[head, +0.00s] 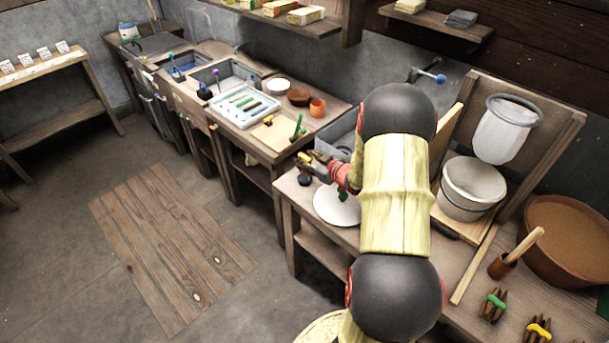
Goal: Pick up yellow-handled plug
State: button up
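A small yellow piece (304,157), which looks like the handle of the yellow-handled plug, shows at the near-left corner of the right-hand workbench. A dark rounded part (305,178) sits just below it. My gripper (313,165) reaches left from the arm, with its fingertips right at this yellow and dark piece. The fingers overlap it in the head view. It is too small to tell whether they are closed on it or only beside it. A white round disc (337,207) lies under the gripper, partly hidden by my arm.
A white tray (236,118) and an orange cup (317,107) stand nearby. A white bucket (472,187) and a brown bowl (572,240) are right of my arm.

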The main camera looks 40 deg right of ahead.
jog(key=shift+w+f, duration=0.1)
jog(key=shift+w, duration=0.35)
jog(key=shift+c, duration=1)
jog(key=c, duration=0.7)
grip_shut()
